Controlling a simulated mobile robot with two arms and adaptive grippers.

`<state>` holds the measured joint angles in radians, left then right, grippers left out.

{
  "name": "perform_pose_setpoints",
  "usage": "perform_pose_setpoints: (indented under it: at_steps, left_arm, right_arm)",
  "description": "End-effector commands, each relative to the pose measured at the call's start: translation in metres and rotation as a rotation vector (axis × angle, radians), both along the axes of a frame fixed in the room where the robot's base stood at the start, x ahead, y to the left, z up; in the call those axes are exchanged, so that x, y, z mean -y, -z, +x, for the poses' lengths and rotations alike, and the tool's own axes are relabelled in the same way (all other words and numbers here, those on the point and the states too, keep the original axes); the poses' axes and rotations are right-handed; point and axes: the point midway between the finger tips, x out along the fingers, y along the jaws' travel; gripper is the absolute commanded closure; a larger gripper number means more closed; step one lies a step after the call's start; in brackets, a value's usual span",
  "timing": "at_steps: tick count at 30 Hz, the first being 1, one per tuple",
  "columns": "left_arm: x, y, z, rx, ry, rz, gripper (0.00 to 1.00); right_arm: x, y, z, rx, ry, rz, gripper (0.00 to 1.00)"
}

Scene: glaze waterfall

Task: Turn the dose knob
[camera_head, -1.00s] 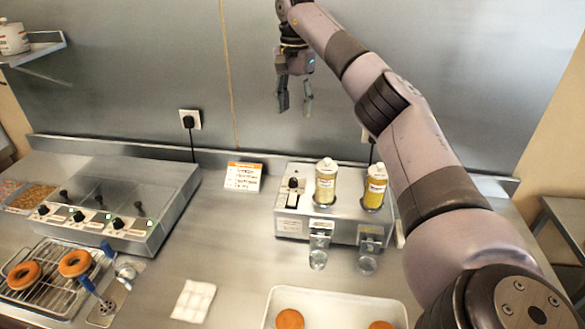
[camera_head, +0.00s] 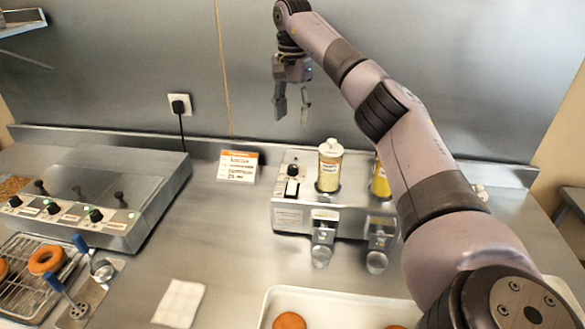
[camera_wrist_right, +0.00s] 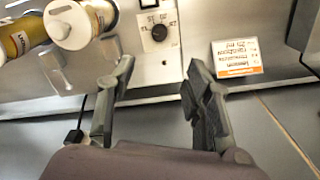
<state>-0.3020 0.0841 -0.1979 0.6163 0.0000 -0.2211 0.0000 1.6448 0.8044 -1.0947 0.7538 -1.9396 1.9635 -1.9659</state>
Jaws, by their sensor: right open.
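The dose knob is a small black round knob (camera_head: 292,169) on the top left of the metal dispenser box (camera_head: 290,218). In the right wrist view the knob (camera_wrist_right: 159,32) shows on a pale panel with marks around it. My right gripper (camera_head: 292,112) is open and empty, raised in front of the back wall, above and behind the dispenser in the head view. In the right wrist view the knob lies beyond and roughly between its two fingers (camera_wrist_right: 150,85). My left gripper is not in view.
A metal unit with several knobs (camera_head: 90,195), a doughnut rack (camera_head: 30,282) and a white tray (camera_head: 330,297) are also on the counter.

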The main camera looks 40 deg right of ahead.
Motion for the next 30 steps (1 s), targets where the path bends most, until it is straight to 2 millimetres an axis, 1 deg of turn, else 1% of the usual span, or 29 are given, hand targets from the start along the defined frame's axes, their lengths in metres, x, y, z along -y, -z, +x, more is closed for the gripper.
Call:
perform_pose_setpoints:
  at_steps: [1,5,15,18,21,24,30]
  left_arm:
    - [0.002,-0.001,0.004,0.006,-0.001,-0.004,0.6]
    - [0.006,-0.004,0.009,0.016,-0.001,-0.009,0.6]
    - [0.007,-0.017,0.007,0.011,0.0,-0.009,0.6]
    - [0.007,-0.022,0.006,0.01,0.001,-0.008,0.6]
    - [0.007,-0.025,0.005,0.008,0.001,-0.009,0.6]
    - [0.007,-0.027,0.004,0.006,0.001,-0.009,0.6]
    - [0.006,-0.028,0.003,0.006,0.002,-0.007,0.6]
  right_arm:
    - [0.001,0.008,-0.001,-0.004,0.0,0.0,0.54]
    - [0.001,0.034,-0.001,-0.005,0.0,0.001,0.54]
    - [0.001,0.107,-0.002,-0.005,0.001,0.001,0.54]
    - [0.0,0.126,-0.002,-0.004,0.001,0.001,0.54]
    - [0.0,0.141,-0.002,-0.003,0.001,0.001,0.54]
    - [0.0,0.152,-0.001,-0.002,0.002,0.0,0.54]
    - [0.0,0.16,-0.001,0.0,0.002,0.001,0.54]
